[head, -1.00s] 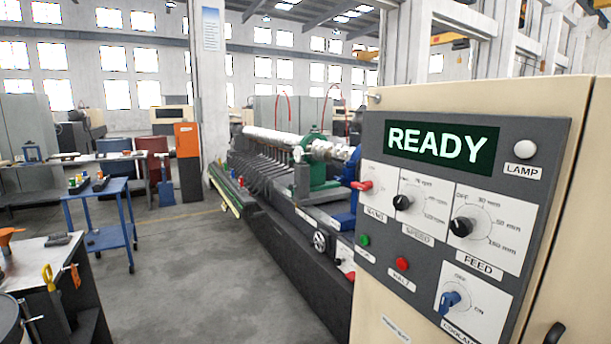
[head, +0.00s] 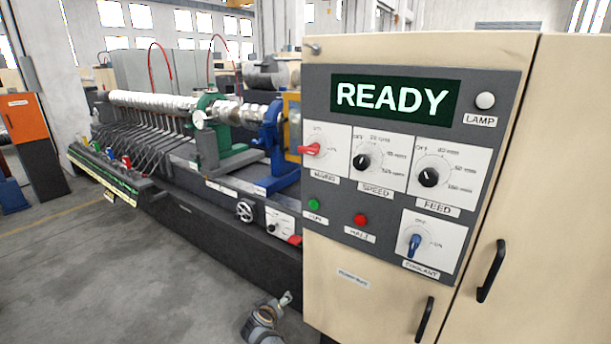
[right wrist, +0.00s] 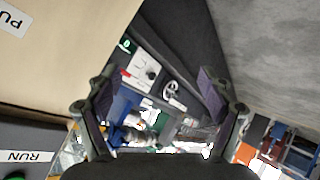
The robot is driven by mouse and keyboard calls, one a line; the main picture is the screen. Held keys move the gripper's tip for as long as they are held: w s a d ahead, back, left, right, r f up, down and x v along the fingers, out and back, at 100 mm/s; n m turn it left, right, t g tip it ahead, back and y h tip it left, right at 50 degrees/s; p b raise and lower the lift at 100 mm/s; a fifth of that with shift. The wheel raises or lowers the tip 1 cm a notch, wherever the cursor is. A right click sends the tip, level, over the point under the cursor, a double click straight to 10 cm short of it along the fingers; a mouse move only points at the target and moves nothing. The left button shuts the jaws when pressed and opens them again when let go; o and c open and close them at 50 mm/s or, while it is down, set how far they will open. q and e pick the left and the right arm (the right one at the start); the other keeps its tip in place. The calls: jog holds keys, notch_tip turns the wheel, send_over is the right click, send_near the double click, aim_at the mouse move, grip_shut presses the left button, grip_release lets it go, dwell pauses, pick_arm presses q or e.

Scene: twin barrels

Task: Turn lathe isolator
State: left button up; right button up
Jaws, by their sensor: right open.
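The lathe (head: 190,165) runs back to the left of the cabinet in the head view. A small white panel (head: 279,224) with a dark knob sits on its near end, with a red part (head: 295,240) beside it. This panel also shows in the right wrist view (right wrist: 145,68). No isolator label is readable. The cabinet has a red-handled switch (head: 311,149), apparently labelled MAINS, with its handle to the left. My right gripper (right wrist: 155,78) is open and empty in the right wrist view, beside the cabinet and facing the lathe. My left gripper is not in view.
The beige cabinet (head: 354,317) fills the right, with a lit READY display (head: 391,97), speed knob (head: 361,162), feed knob (head: 429,178) and blue coolant knob (head: 414,244). A lathe handwheel (head: 245,211) sticks out. The floor (head: 150,270) at left is clear.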

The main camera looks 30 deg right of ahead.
aim_at(306, 150)
jog(key=w+d+r+m+t+h, duration=0.1)
jog(key=w+r, duration=0.1)
jog(key=r, duration=0.5)
jog(key=w+r+m+h, duration=0.1)
jog(key=w+r, duration=0.2)
jog(key=r, duration=0.4)
jog(key=s+d+r+m+g+h+p, duration=0.1)
jog(key=s+d+r+m+h, duration=0.2)
jog(key=r, duration=0.9)
jog(key=r+m+g+h, duration=0.15)
jog(key=r+m, duration=0.25)
jog(key=r, duration=0.7)
jog(key=s+d+r+m+h+p, duration=0.15)
jog(key=r+m+h, duration=0.25)
jog(key=r, duration=0.8)
jog(key=shift+y, duration=0.25)
jog(key=p+x, duration=0.1)
jog(key=x, duration=0.2)
jog(key=p+x, duration=0.1)
jog(key=x, duration=0.2)
jog(key=p+x, duration=0.1)
jog(key=x, duration=0.2)
jog(key=shift+s+d, duration=0.25)
jog(key=shift+d, duration=0.1)
jog(key=shift+w+d, duration=0.15)
jog(key=shift+d, duration=0.1)
jog(key=c, duration=1.2)
jog(key=shift+o, duration=0.2)
jog(key=shift+f, duration=0.1)
